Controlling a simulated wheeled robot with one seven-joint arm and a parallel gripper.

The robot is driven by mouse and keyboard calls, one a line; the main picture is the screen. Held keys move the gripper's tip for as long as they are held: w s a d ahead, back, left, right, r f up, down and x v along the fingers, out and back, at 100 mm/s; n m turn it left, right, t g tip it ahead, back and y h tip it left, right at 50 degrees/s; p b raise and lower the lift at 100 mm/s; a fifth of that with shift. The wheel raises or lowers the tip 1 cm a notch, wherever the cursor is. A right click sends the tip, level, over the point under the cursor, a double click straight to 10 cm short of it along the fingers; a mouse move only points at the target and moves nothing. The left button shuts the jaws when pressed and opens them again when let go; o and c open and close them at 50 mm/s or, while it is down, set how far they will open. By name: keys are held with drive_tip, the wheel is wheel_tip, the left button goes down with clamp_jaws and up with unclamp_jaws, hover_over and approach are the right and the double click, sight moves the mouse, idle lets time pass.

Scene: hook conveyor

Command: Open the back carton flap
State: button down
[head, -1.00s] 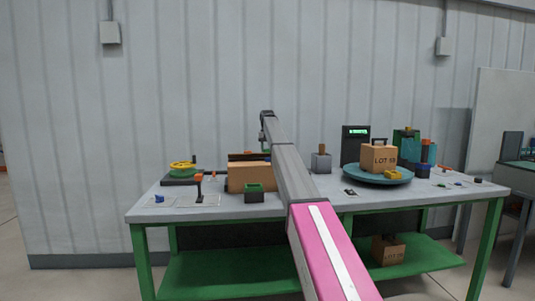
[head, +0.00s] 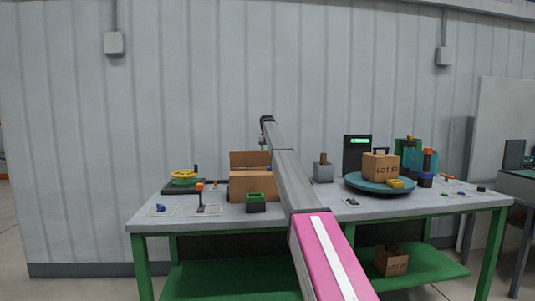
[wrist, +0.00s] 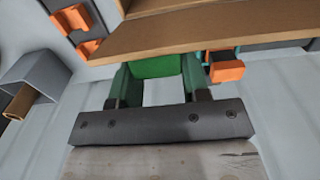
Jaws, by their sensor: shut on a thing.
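The brown carton (head: 253,187) stands on the table left of centre. Its back flap (head: 250,159) stands up as a tall panel at the rear. My gripper (head: 262,148) is at the right end of this flap, partly hidden by my arm. In the wrist view, long brown carton panels (wrist: 190,38) cross the top of the picture, over the ends of my green gripper fingers (wrist: 157,72). My gripper is shut on the back flap, though its fingertips are not clearly visible.
A dark box with a green top (head: 256,203) stands in front of the carton. A grey block with a brown handle (head: 323,170) is to the right, beyond my arm. A turntable (head: 361,188) bears a labelled box. A yellow wheel (head: 184,176) is at left.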

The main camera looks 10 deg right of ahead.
drive_tip(key=shift+w+f, duration=0.75)
drive_tip(key=shift+w, duration=0.3)
drive_tip(key=c, duration=0.6)
unclamp_jaws()
drive_tip(key=shift+r, duration=0.1)
wheel_tip(320, 180, up, 11)
drive_tip(key=shift+f, duration=0.2)
